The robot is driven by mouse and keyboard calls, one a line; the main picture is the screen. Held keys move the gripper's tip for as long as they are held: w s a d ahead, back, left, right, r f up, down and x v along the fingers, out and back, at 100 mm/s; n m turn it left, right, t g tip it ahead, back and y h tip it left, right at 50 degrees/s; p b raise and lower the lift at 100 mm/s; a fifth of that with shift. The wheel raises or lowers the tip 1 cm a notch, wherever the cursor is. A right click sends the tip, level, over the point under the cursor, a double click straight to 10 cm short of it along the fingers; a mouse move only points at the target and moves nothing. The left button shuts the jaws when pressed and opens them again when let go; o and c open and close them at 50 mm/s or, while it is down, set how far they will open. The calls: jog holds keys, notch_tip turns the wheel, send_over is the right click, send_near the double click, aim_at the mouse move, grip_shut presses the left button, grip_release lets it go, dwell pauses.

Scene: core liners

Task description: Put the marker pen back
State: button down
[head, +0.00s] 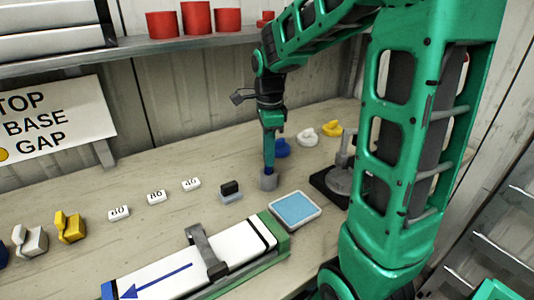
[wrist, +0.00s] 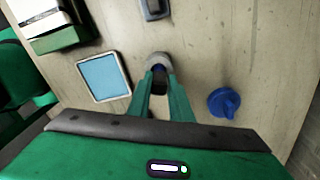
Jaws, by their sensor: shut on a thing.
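My gripper (head: 269,158) points straight down over the bench and is shut on the marker pen, of which only a small dark blue part (wrist: 159,70) shows between the fingertips in the wrist view. A small grey round cup (head: 268,183) stands directly under the fingertips; it also shows in the wrist view (wrist: 160,57). The pen's lower end is at the cup's mouth. How deep it sits in the cup is hidden by the fingers.
A blue-topped square pad (head: 296,209) lies close by at front right. A grey block with a black top (head: 230,191) is to the left. A blue clip-like piece (head: 281,148) is behind. A white core liner (head: 190,262) with a blue arrow lies in front.

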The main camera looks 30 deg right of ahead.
jog(key=shift+f, duration=0.15)
jog(key=c, duration=1.6)
grip_release()
notch_tip(320, 180, up, 12)
jog(key=s+d+f+n, duration=0.1)
jog(key=s+f+n, duration=0.3)
jog(key=s, duration=0.4)
jog(key=s+d+f+n, duration=0.1)
jog(key=s+f+n, duration=0.3)
jog(key=s+n, duration=0.2)
jog(key=s+d+f+n, duration=0.1)
jog(key=s+f+n, duration=0.3)
jog(key=s, duration=0.6)
jog(key=shift+s+d+f+n, duration=0.1)
jog(key=shift+d+f+n, duration=0.1)
jog(key=shift+n, duration=0.35)
jog(key=shift+d+f+n, duration=0.1)
jog(key=shift+d+n, duration=0.05)
jog(key=shift+n, duration=0.4)
